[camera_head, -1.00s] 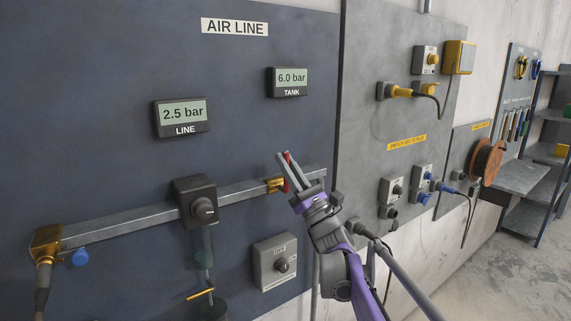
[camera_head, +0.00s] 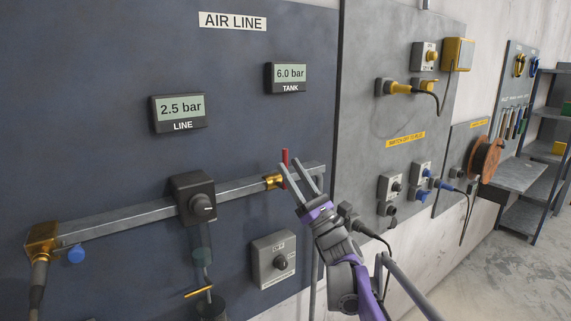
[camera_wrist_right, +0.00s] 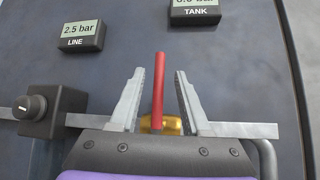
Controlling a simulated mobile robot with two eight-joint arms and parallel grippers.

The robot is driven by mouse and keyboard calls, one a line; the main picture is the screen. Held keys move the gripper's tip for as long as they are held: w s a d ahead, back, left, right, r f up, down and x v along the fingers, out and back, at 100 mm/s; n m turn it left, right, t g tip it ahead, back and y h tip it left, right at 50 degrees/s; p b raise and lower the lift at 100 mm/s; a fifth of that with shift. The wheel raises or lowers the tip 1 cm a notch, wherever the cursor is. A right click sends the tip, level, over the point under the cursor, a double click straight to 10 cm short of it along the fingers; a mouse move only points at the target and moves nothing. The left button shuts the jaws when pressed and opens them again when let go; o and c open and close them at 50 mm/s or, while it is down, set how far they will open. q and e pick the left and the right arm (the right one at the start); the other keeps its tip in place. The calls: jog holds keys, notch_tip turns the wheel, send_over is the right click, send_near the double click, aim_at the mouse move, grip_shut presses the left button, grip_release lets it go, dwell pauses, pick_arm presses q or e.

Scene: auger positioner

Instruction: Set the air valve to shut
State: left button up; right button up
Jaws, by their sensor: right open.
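The air valve is a brass body (camera_head: 272,181) with a red lever (camera_head: 285,157) on the grey pipe. The lever stands upright, across the pipe. In the right wrist view the red lever (camera_wrist_right: 158,88) rises between the two fingers, with a gap on each side, and the brass body (camera_wrist_right: 161,125) shows behind the gripper. My right gripper (camera_head: 301,178) is open and empty, in front of the pipe's right end. The LINE display (camera_head: 180,112) reads 2.5 bar and the TANK display (camera_head: 288,77) reads 6.0 bar. My left gripper is out of view.
A black regulator knob (camera_head: 203,202) sits on the pipe (camera_head: 120,226) left of the valve. A grey switch box (camera_head: 274,260) marked OFF is below. A grey panel (camera_head: 390,60) with yellow and blue plugs stands to the right.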

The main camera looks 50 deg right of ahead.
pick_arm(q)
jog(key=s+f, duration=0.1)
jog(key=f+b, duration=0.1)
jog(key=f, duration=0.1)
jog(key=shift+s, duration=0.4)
pick_arm(e)
jog(key=v, duration=0.7)
jog(key=shift+s, duration=0.2)
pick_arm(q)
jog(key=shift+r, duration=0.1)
